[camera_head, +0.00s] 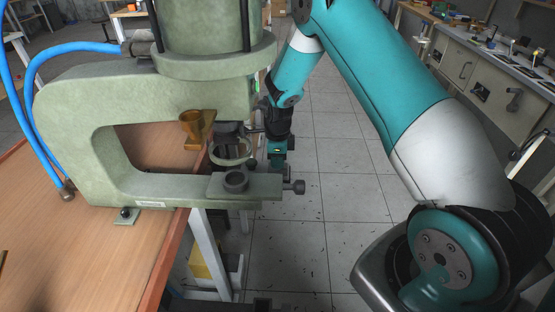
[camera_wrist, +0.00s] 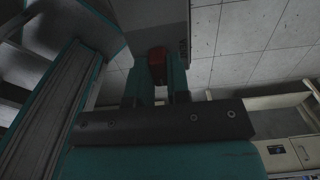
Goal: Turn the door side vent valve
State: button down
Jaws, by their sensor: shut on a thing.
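In the wrist view, my gripper (camera_wrist: 157,84) has its two teal fingers closed on the sides of a small dark red part (camera_wrist: 157,66), which looks like the vent valve's handle. It sits at the end of a grey, box-like body (camera_wrist: 152,22). In the head view, my gripper (camera_head: 278,152) is just right of the green press (camera_head: 70,110), and its fingertips are not clear there. The red part cannot be made out in the head view. How far the valve is turned cannot be told.
The press stands on a wooden table (camera_head: 80,255) at left, with blue hoses (camera_head: 75,48) running to it. A black knob (camera_head: 299,187) sticks out right. Tiled floor (camera_head: 330,180) is open; a long workbench (camera_head: 480,75) stands at right.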

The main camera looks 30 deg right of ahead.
dwell(0.4)
jog(key=c, duration=1.1)
grip_release()
jog(key=shift+r, duration=0.1)
notch_tip(320, 180, up, 17)
jog(key=shift+r+b, duration=0.15)
jog(key=shift+b, duration=0.2)
jog(key=shift+a, duration=0.1)
